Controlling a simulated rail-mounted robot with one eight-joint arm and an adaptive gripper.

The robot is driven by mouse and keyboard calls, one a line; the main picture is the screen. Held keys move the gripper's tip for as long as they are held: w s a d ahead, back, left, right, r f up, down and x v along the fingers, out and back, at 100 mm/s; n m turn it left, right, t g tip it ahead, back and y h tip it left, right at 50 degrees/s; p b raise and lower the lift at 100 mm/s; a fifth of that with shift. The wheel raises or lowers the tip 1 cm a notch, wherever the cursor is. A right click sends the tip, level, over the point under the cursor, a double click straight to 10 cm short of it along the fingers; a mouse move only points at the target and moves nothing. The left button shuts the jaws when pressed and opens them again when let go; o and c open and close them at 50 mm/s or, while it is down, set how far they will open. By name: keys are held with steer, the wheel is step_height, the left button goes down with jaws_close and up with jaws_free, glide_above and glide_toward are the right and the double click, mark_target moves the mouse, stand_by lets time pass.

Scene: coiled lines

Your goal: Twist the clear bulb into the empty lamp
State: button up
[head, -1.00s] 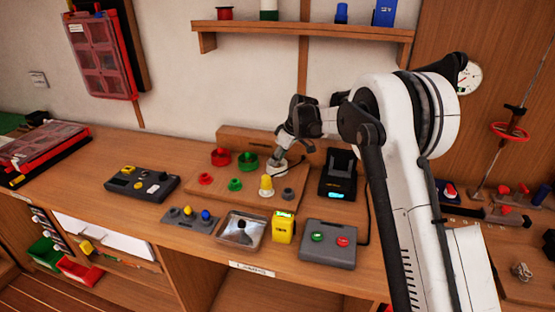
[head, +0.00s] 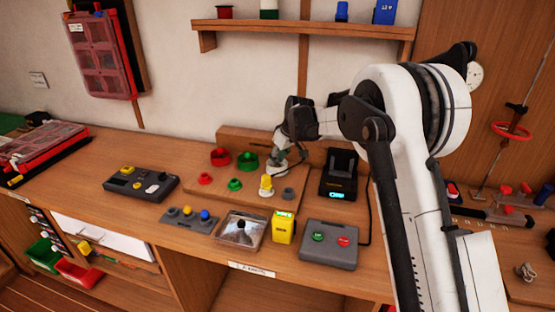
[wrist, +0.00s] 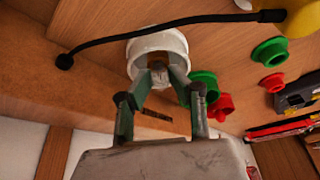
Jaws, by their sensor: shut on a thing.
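A white round lamp holder (head: 277,168) stands at the back of the wooden board; it also shows in the wrist view (wrist: 172,41) as an open white cup. My gripper (head: 281,157) points down at it. In the wrist view my gripper (wrist: 158,75) has its fingertips at the mouth of the white cup, closed on a small greyish piece there. The clear bulb cannot be made out clearly; the fingers and the cup's rim hide most of what is held.
Red (head: 220,157) and green (head: 247,161) lamps stand left of the white one. A yellow-topped lamp (head: 266,183) is in front. A black cable (wrist: 170,27) runs close past the white cup. A black device (head: 339,174) stands to the right.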

steer(key=shift+m+t+h+b, duration=0.5)
steer(key=shift+m+b, duration=0.05)
steer(key=shift+m, duration=1.15)
steer(key=o, duration=0.8)
steer(key=shift+o, duration=0.2)
steer(key=v, duration=1.2)
steer(key=shift+w, duration=0.1)
